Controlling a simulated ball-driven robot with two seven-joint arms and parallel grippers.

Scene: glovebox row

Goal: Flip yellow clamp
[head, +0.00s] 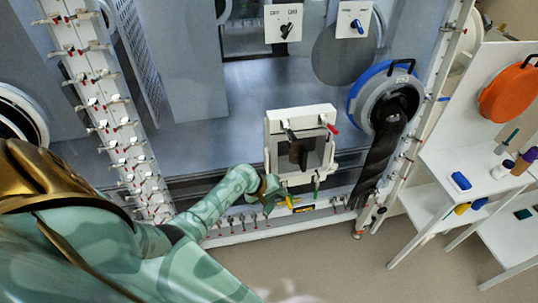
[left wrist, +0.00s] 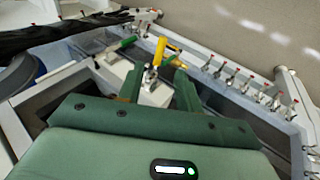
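The yellow clamp (head: 289,203) shows as a small yellow handle at the lower left corner of the white framed box (head: 301,113) in the head view. In the left wrist view the yellow clamp (left wrist: 169,46) has its handle tilted up from a metal base on a white surface. My left gripper (head: 269,190) is just left of it. In the left wrist view the two green fingers of my left gripper (left wrist: 157,83) are apart, with the clamp's metal part seen between and beyond them. I cannot tell whether a finger touches it. My right gripper is not in view.
A green-handled clamp (head: 317,186) and a red-handled clamp (head: 332,128) are on the same box. A second yellow piece (head: 304,208) lies close by. A black glove (head: 383,150) hangs from the blue-ringed port at right. Toggle clamps line the rail (head: 232,238) below.

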